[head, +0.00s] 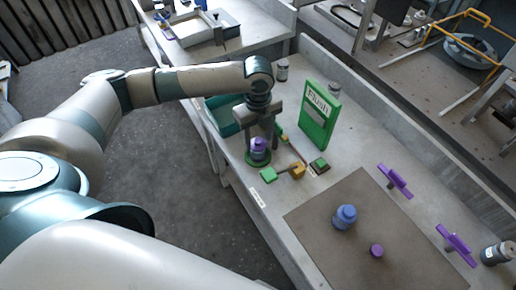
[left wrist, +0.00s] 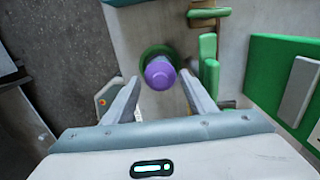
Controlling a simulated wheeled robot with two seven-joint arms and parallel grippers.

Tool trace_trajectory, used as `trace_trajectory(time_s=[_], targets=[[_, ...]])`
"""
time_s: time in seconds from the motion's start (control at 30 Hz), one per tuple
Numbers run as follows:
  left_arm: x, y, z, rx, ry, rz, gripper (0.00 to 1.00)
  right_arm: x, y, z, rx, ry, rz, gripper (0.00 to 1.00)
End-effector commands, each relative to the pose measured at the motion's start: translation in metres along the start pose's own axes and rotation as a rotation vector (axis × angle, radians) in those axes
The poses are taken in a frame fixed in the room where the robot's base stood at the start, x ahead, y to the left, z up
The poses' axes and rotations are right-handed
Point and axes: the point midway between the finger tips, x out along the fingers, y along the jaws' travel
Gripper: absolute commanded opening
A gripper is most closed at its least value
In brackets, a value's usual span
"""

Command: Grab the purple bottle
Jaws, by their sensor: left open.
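The purple bottle (head: 259,147) stands upright on a round green base (head: 257,162) near the table's left edge. My left gripper (head: 261,132) points down over it, with its two fingers on either side of the bottle. In the left wrist view, the purple bottle (left wrist: 160,72) shows between and just beyond the open fingertips (left wrist: 158,80), with the green base (left wrist: 152,52) behind it. I cannot tell whether a finger touches the bottle. My right gripper is not in view.
A green box (head: 318,115) stands behind to the right. Green and yellow parts (head: 292,172) lie close to the base. A teal bin (head: 220,118) is behind the gripper. A brown mat (head: 320,222) carries a blue bottle (head: 345,216) and a purple piece (head: 376,250).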

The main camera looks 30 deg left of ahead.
Motion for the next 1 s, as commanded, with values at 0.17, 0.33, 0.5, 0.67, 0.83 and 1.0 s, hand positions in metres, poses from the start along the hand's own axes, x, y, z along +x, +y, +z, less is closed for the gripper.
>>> trace_trajectory(time_s=[0.17, 0.33, 0.5, 0.67, 0.83, 1.0], targets=[[0.014, 0.001, 0.0, -0.001, 0.001, 0.004, 0.5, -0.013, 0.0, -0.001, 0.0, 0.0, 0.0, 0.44], [0.036, 0.0, 0.0, 0.0, 0.001, 0.004, 0.5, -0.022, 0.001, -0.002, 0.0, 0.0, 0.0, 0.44], [0.049, 0.0, 0.001, 0.0, 0.0, 0.002, 0.5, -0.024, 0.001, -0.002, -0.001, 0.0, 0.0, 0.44], [0.05, 0.0, 0.001, 0.0, -0.001, 0.0, 0.5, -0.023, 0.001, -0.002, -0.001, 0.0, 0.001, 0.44], [0.05, 0.0, 0.001, 0.0, 0.0, 0.001, 0.5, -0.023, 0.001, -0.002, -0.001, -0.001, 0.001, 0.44], [0.05, 0.0, 0.001, 0.0, 0.0, 0.001, 0.43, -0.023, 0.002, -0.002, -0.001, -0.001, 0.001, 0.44]])
